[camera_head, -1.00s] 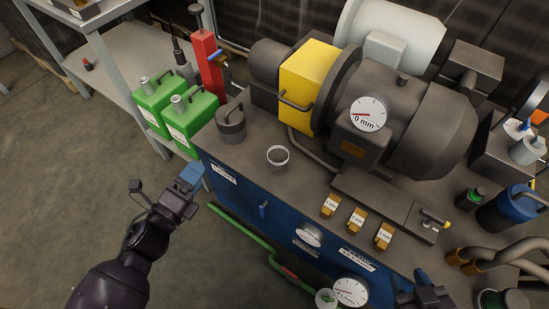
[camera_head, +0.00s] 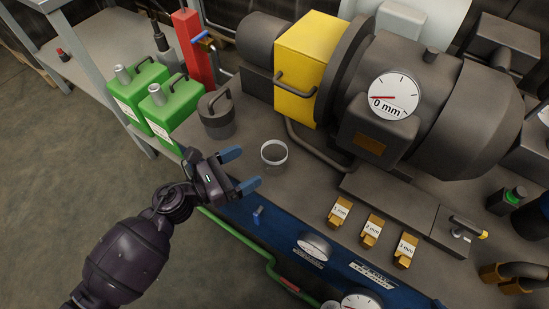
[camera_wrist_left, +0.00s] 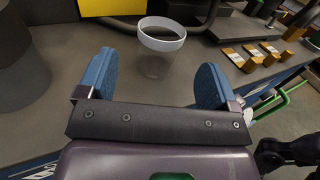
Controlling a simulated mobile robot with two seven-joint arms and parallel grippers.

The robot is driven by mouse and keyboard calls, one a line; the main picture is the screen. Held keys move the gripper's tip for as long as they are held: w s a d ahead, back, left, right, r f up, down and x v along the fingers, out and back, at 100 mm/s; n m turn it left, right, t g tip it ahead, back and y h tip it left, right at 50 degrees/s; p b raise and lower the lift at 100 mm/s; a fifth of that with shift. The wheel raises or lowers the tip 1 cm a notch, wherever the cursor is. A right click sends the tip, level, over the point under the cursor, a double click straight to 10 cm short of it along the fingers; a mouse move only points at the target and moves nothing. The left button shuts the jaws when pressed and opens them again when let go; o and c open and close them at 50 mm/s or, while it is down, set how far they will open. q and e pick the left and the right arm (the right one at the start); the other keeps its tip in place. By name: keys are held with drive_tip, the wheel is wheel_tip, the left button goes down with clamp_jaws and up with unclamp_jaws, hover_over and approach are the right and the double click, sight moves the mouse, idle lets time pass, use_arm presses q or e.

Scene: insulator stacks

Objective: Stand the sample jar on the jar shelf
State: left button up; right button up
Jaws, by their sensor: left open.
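The sample jar (camera_head: 274,153) is a clear, open jar with a white rim. It stands upright on the grey bench top, near its front left edge. My left gripper (camera_head: 240,170) is open, with blue fingers just left of the jar and pointing towards it. In the left wrist view the jar (camera_wrist_left: 158,48) appears ahead of and between the two spread fingers, with nothing gripped. A grey shelf unit (camera_head: 85,40) stands at upper left; I cannot tell whether it is the jar shelf. Only a possible tip of my right gripper (camera_head: 437,303) shows at the bottom edge.
A dark lidded pot (camera_head: 216,117) stands close behind the left gripper. Green canisters (camera_head: 165,105) stand left of the bench. A pump with a yellow guard (camera_head: 308,60) fills the back. Brass blocks (camera_head: 372,229) lie to the right. Bench top around the jar is clear.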

sight(266, 159)
use_arm(q)
drive_tip(key=x, duration=0.4)
drive_tip(key=f+x, duration=0.1)
drive_tip(key=x, duration=0.1)
drive_tip(key=shift+s+b, duration=0.1)
drive_tip(key=shift+b, duration=0.3)
drive_tip(key=shift+w+d+r, duration=0.15)
drive_tip(key=shift+w+d, duration=0.15)
drive_tip(key=shift+d, duration=0.3)
drive_tip(key=c, duration=1)
